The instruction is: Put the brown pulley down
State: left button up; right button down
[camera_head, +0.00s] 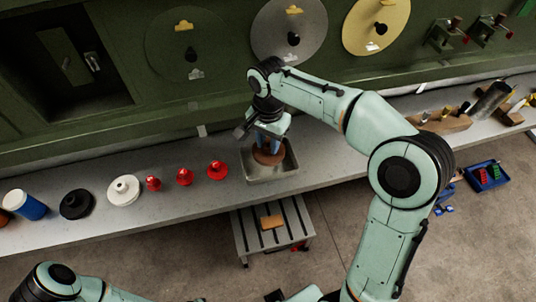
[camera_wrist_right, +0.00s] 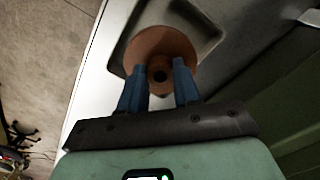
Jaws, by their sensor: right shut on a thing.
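The brown pulley (camera_head: 268,156) is a round disc with a narrower hub, seen over a shallow grey metal tray (camera_head: 284,173) on the bench. My right gripper (camera_head: 270,145) is shut on the pulley from above. In the right wrist view the pulley (camera_wrist_right: 160,52) sits between the two blue fingers (camera_wrist_right: 160,75), with the tray (camera_wrist_right: 206,30) beneath. I cannot tell whether the pulley touches the tray floor. In the head view my left arm shows at the bottom left, but its gripper is out of view.
Red pulleys (camera_head: 185,177), a white pulley (camera_head: 123,190), a black pulley (camera_head: 76,204) and a blue cylinder (camera_head: 27,205) stand on the bench (camera_head: 140,218) to the left. Round discs (camera_head: 289,30) hang on the green wall behind. A slatted stool (camera_head: 285,238) stands below.

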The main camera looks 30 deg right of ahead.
aim_at(268, 152)
notch_tip(268, 152, down, 5)
jog(key=shift+f+b, duration=0.1)
jog(key=shift+b, duration=0.2)
jog(key=c, duration=0.8)
grip_release()
pick_arm(q)
jog(key=shift+s+f, duration=0.3)
jog(key=shift+f, duration=0.1)
jog(key=w+r+p, duration=0.2)
jog(key=shift+r, duration=0.3)
pick_arm(e)
notch_tip(268, 152, up, 12)
pick_arm(q)
jog(key=shift+s, duration=0.15)
